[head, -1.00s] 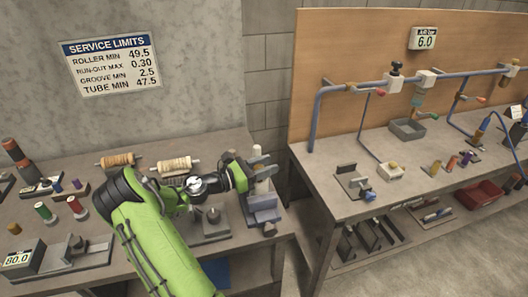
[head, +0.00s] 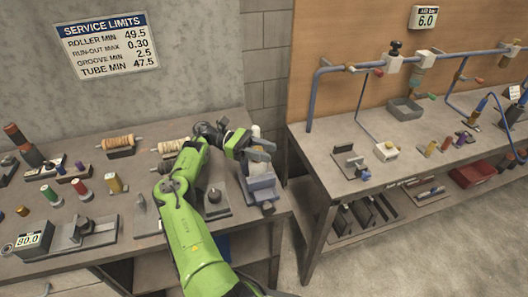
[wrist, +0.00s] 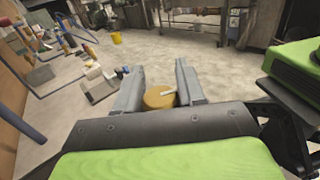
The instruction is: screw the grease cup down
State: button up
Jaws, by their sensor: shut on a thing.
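In the wrist view, a round brass-coloured cap (wrist: 156,99), which looks like the grease cup, sits between the two grey fingers of my gripper (wrist: 158,92). A small pale piece (wrist: 168,91) lies across its top. The fingers are shut on the cap. In the head view, my gripper (head: 262,151) is at the right end of the left bench, just above a grey-blue block fixture (head: 262,187). The cup cannot be made out there behind the fingers. The underside of the cup and any thread are hidden.
A pale upright cylinder (head: 256,132) stands behind my gripper. A plate with a dark knob (head: 214,200) lies left of the fixture.

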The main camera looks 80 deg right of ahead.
jog(key=shift+a+f+m+y+b, duration=0.1)
jog(key=shift+m+y+b, duration=0.3)
jog(key=shift+m+y, duration=0.5)
jog(key=shift+t+y, duration=0.3)
jog(key=shift+y, duration=0.2)
jog(key=o, duration=1)
jog(key=shift+c, duration=0.2)
